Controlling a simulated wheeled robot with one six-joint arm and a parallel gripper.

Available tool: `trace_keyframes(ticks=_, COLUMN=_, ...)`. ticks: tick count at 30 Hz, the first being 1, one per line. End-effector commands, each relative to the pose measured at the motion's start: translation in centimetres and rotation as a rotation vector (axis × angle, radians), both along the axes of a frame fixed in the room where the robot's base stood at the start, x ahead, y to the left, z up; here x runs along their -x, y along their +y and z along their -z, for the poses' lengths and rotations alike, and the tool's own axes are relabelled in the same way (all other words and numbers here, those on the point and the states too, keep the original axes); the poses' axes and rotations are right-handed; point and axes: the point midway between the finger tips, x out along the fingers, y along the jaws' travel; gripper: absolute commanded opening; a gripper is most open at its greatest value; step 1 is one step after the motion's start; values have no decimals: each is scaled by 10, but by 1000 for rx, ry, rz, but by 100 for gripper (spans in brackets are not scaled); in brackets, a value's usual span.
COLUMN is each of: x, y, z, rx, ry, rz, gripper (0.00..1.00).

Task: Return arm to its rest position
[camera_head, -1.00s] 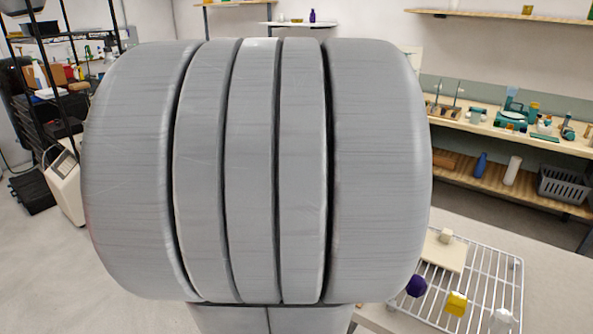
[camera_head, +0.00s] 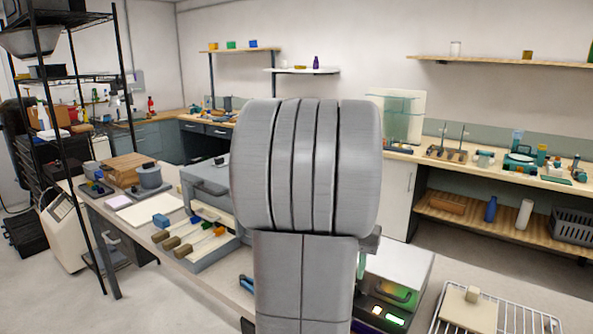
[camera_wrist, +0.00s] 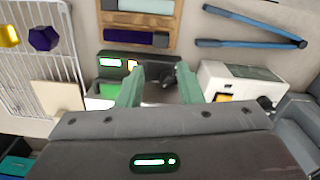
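My arm (camera_head: 305,200) stands in the middle of the camera_head view as a large grey rounded joint above a grey link. It hides part of the bench behind it. My gripper (camera_wrist: 159,88) shows in the camera_wrist view, with two greenish fingers spread apart and a gap between them. I see nothing held in it. In the camera_head view the gripper itself is hidden.
A bench device with lit green displays (camera_head: 400,262) is right of my arm. A wire rack (camera_head: 545,322) with a cream board (camera_head: 466,312) lies lower right. A black shelf (camera_head: 72,78) stands far left. Blue tongs (camera_wrist: 250,38) lie on the bench.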

Motion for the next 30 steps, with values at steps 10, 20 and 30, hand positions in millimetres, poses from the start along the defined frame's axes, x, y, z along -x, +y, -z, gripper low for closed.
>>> trace_keyframes(ticks=10, x=-17, y=-8, z=-3, rx=-1, ry=2, rz=35, gripper=33)
trace_keyframes(ticks=20, x=-17, y=-8, z=-4, rx=-1, ry=1, rz=34, gripper=33)
trace_keyframes(ticks=30, x=10, y=4, z=1, rx=0, ry=-1, rz=-19, gripper=33)
